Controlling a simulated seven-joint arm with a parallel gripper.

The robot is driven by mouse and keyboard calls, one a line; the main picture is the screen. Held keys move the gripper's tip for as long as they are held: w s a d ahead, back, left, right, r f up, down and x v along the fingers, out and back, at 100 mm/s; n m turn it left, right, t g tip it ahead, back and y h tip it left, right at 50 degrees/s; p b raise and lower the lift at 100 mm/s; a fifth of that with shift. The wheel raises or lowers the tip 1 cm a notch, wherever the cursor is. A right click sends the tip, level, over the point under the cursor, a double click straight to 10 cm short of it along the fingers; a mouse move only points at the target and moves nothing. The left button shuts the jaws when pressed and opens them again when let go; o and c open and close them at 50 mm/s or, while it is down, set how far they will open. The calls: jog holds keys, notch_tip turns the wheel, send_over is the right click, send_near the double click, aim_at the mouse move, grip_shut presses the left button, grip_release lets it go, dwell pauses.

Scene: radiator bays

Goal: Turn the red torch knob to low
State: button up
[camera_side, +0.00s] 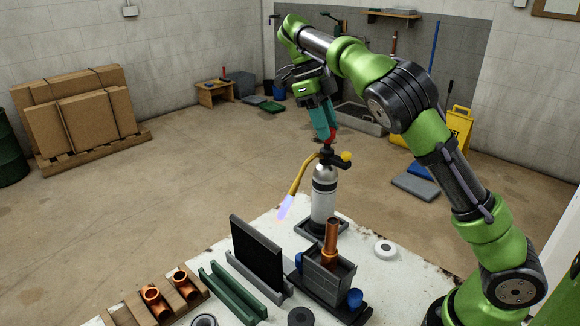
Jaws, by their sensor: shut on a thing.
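The torch (324,196) stands upright on the white bench, a silver bottle with a dark band, in a dark tray. Its yellow burner tube (300,177) slopes down to the left, and a pale blue-violet flame (286,207) shows at its tip. The red knob (332,132) is on top of the torch, mostly covered by the fingers. My gripper (330,139) has teal fingers, reaches down from above and is shut on the red knob. The knob's setting and any low mark cannot be made out. A small yellow part (346,156) sticks out right of the valve.
A black upright panel (257,252), a green channel (232,292) and a grey vise-like holder (327,277) with a copper pipe (331,238) stand in front of the torch. Copper fittings (156,300) sit in a wooden rack at left. A white tape roll (385,250) lies right of the torch.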

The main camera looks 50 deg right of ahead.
aim_at(334, 131)
jog(key=o, duration=1)
jog(key=shift+o, duration=0.2)
jog(key=shift+r, duration=0.1)
jog(key=shift+r, duration=1.7)
jog(key=s+a+r, duration=0.1)
jog(key=s+a, duration=0.1)
jog(key=s, duration=1.3)
jog(key=shift+s+a+r, duration=0.2)
jog(key=shift+s+a, duration=0.1)
jog(key=shift+s, duration=0.1)
